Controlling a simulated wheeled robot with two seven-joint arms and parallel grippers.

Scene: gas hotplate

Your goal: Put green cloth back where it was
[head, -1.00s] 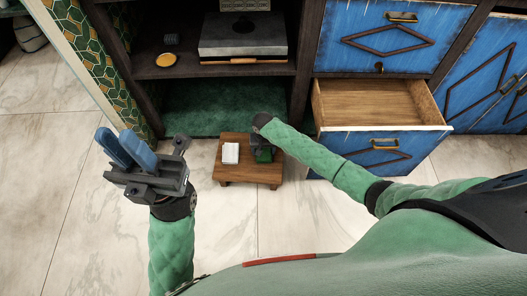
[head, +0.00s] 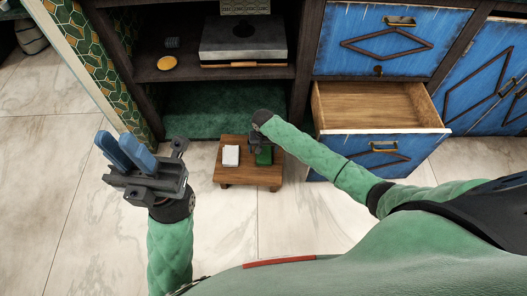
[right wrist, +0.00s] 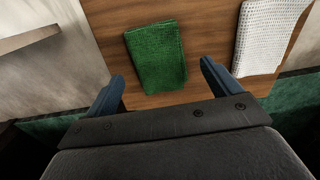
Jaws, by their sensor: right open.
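The green cloth (head: 264,156) lies folded on a small low wooden table (head: 240,176), to the right of a folded white cloth (head: 231,155). In the right wrist view the green cloth (right wrist: 157,55) lies flat, just ahead of and partly between the fingertips of my right gripper (right wrist: 162,70). That gripper is open and empty, its fingers apart and not visibly touching the cloth. In the head view my right gripper (head: 260,140) is over the table's far right part, mostly hidden by its own wrist. My left gripper (head: 116,137) is raised at the left, empty, fingers apart.
A blue cabinet drawer (head: 385,105) stands pulled out and empty to the right of the table. Behind the table is a dark shelf unit with a gas hotplate (head: 243,38) and a yellow disc (head: 167,63). Marble floor (head: 75,215) is clear at left.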

